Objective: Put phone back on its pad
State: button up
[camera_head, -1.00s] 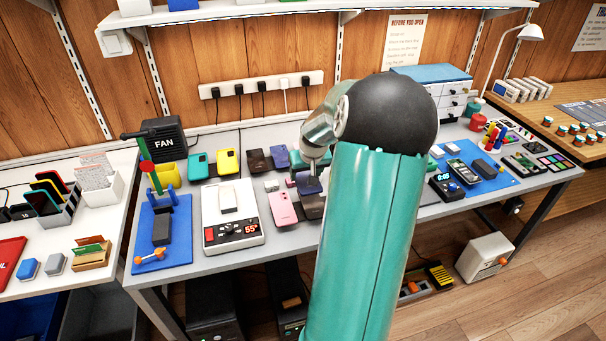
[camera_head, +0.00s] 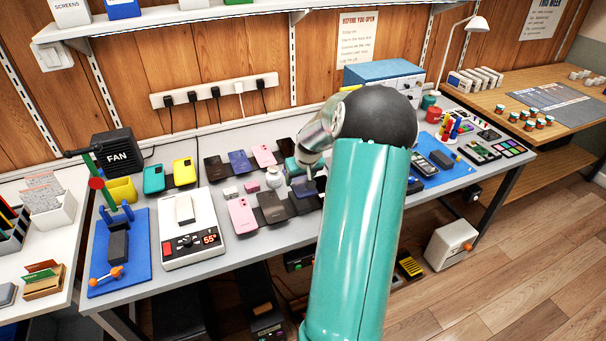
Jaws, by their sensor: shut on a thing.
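My gripper (camera_head: 305,181) is at the middle of the grey bench, low over the phone rows and partly hidden by my arm. It is shut on a dark bluish phone (camera_head: 309,187), small in view. That phone is over or against a dark pad (camera_head: 306,204) in the front row; I cannot tell whether it touches. Another dark pad (camera_head: 272,208) lies just left of it. A pink phone (camera_head: 242,216) lies further left. In the back row are a blue phone (camera_head: 239,160), a pink phone (camera_head: 264,154) and a dark one (camera_head: 215,168).
A heating plate (camera_head: 190,236) reading 55 and a blue mat (camera_head: 120,270) stand to the left. Teal (camera_head: 154,178) and yellow (camera_head: 184,172) cases stand behind. Small blocks and a white jar (camera_head: 274,178) sit between the rows.

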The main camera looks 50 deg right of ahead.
aim_at(300, 201)
jog(key=shift+a+f, duration=0.15)
jog(key=shift+f, duration=3.1)
jog(key=shift+f, duration=0.4)
jog(key=o, duration=1.5)
jog(key=shift+r, duration=0.65)
jog(key=shift+r, duration=3.5)
